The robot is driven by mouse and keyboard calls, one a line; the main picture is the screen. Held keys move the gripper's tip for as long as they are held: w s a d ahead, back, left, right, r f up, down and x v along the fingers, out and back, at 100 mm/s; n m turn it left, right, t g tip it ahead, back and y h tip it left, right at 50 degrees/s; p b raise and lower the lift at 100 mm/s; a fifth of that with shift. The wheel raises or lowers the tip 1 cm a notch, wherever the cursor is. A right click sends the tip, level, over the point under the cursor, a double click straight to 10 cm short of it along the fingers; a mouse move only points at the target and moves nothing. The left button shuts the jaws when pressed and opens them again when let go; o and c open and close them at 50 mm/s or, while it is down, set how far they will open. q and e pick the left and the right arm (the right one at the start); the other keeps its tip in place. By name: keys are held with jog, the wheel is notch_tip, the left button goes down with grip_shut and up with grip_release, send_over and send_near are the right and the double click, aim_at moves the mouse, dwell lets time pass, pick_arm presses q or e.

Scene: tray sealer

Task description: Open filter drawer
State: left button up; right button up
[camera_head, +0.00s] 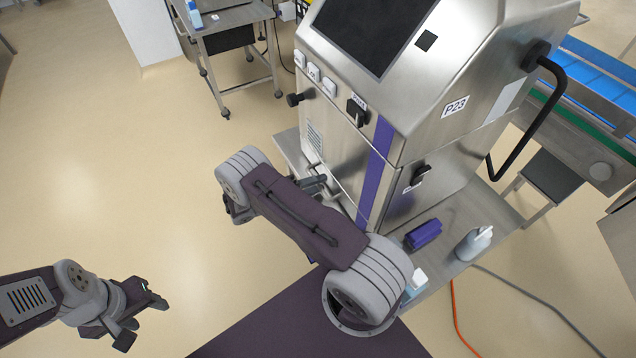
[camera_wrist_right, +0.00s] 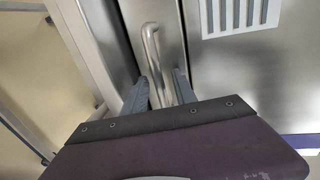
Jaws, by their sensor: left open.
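In the right wrist view, a bright metal bar handle (camera_wrist_right: 151,45) stands on a narrow steel panel (camera_wrist_right: 133,12) of the machine, which looks like the filter drawer's front. The fingers of my right gripper (camera_wrist_right: 161,90) lie on either side of the handle; I cannot tell whether they press on it. In the head view, my right gripper (camera_head: 318,184) is at the lower front of the steel tray sealer (camera_head: 440,80), with the drawer mostly hidden behind my arm. I cannot tell whether the drawer is shut. My left gripper (camera_head: 141,318) is open and empty over the floor, lower left.
A slatted vent (camera_wrist_right: 240,15) is beside the handle. On the machine's ledge stand a purple block (camera_head: 423,234) and a spray bottle (camera_head: 474,243). A black bar handle (camera_head: 540,110) sticks out at right. A steel table (camera_head: 232,17) is behind. The left floor is clear.

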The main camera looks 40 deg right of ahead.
jog(key=shift+d+f, duration=0.1)
jog(key=shift+d, duration=0.15)
grip_shut()
dwell(1.3)
